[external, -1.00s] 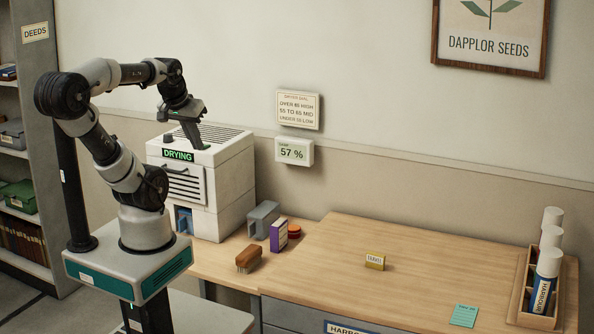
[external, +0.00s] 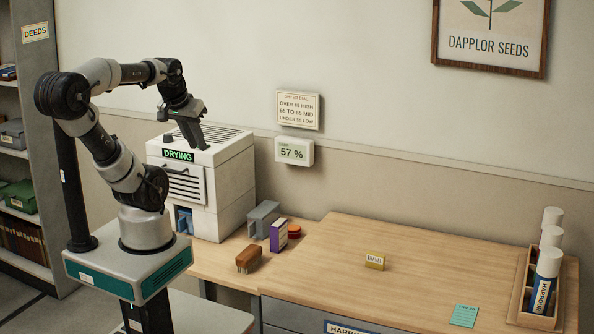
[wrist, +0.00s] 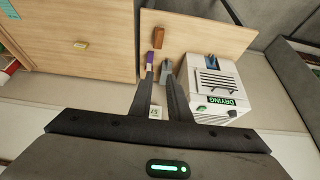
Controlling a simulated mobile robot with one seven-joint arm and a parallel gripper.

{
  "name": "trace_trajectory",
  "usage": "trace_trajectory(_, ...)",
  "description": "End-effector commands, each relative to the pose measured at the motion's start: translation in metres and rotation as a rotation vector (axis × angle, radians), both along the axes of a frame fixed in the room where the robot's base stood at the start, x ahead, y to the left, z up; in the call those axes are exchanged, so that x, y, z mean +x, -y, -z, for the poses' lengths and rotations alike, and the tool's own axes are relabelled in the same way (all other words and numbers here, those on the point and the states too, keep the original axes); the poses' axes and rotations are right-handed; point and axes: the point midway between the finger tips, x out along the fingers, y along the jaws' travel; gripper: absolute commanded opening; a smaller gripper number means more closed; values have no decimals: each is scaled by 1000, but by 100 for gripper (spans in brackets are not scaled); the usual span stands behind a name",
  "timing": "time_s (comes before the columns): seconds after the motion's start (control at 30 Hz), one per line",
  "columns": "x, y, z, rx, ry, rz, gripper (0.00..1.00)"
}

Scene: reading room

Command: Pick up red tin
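A low, round red tin (external: 294,230) lies on the wooden counter, partly hidden behind a purple and white box (external: 278,235). In the wrist view I cannot make out the tin; the purple box (wrist: 150,57) shows just beyond the left fingertip. My gripper (external: 203,148) is high above the counter, in front of the white drying cabinet in the external view. In the wrist view my gripper (wrist: 159,72) has its two fingers apart, with nothing held between them.
The white cabinet (external: 228,190) labelled DRYING stands left of the tin. A grey bracket-like object (external: 263,217) and a brown brush (external: 248,258) are close to the box. A rack (external: 520,300) holds white tubes at right.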

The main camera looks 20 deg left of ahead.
Motion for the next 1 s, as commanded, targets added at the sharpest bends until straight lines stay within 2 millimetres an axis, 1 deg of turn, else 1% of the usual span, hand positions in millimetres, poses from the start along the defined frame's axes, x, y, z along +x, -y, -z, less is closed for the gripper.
trace_trajectory(0.03,0,0,0,0,0,0,25)
trace_trajectory(0.17,0,0,0,0,0,0,47)
trace_trajectory(0.2,0,0,0,0,0,0,54)
trace_trajectory(0.3,0,0,0,0,0,0,68)
trace_trajectory(0.57,1,0,0,0,0,0,68)
trace_trajectory(0.67,11,1,4,1,-5,4,68)
trace_trajectory(0.77,40,2,11,2,-15,15,68)
trace_trajectory(0.87,88,5,24,4,-28,31,68)
trace_trajectory(0.9,110,7,31,5,-32,39,68)
trace_trajectory(0.97,144,9,43,7,-39,51,68)
trace_trajectory(1.0,167,11,54,7,-44,58,68)
